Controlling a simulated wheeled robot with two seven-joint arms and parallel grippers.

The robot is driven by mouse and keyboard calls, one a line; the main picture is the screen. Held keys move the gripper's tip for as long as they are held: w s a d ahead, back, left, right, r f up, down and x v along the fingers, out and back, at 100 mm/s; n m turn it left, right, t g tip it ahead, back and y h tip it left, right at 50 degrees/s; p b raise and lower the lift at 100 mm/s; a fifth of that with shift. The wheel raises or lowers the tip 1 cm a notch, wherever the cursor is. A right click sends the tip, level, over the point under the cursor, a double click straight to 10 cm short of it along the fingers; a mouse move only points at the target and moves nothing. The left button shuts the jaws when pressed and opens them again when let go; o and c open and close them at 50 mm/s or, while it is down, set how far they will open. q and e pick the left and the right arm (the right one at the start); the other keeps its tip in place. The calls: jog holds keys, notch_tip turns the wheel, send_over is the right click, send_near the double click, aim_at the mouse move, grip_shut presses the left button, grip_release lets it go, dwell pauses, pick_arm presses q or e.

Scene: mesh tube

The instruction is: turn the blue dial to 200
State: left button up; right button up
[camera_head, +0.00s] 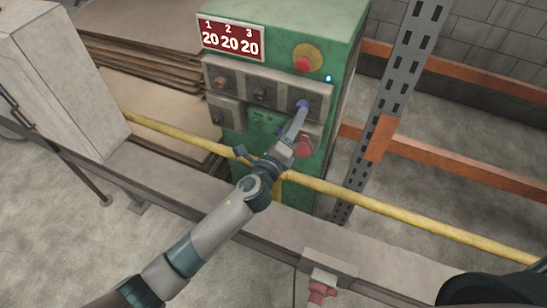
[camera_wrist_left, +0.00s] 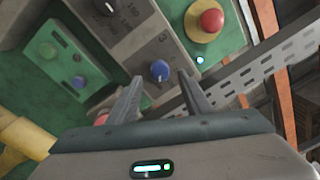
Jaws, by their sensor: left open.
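The blue dial (camera_wrist_left: 160,70) sits on a grey panel of the green machine (camera_head: 340,40). It also shows in the head view (camera_head: 303,104), at the right end of a row of dials. My left gripper (camera_wrist_left: 160,83) is open, with one finger on each side of the dial in the wrist view. I cannot tell whether the fingers touch it. In the head view the left gripper (camera_head: 300,115) reaches up to the dial from below. A red display (camera_head: 231,40) on the machine reads 20 under 1, 2 and 3. My right gripper is not in view.
Another dark dial (camera_head: 262,94) sits left of the blue one. A red button on a yellow base (camera_head: 305,60) is above, and a red knob (camera_head: 304,146) is below. A yellow rail (camera_head: 400,220) crosses in front. A grey perforated post (camera_head: 400,80) stands to the right.

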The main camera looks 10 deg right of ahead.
pick_arm(q)
jog(key=b+v, duration=0.3)
jog(key=v, duration=1.1)
jog(key=shift+s, duration=0.2)
jog(key=shift+a+f, duration=0.1)
jog(key=shift+a, duration=0.05)
